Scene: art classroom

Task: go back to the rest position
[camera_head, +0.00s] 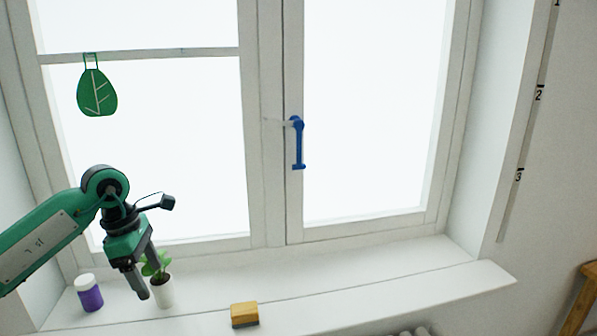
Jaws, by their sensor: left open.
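My left gripper (149,281) comes in from the left on a green and grey arm and points downward above the window sill (375,293). Its jaws are open. It is just in front of a small green plant in a white pot (164,293) and hides part of its leaves. I cannot tell whether a finger touches the plant. My right gripper is not in view.
A purple jar with a white lid (90,296) stands left of the pot. A yellow-brown block (244,314) lies on the sill to the right. A green leaf ornament (97,91) hangs on the window, which has a blue handle (298,143). The sill's right side is clear.

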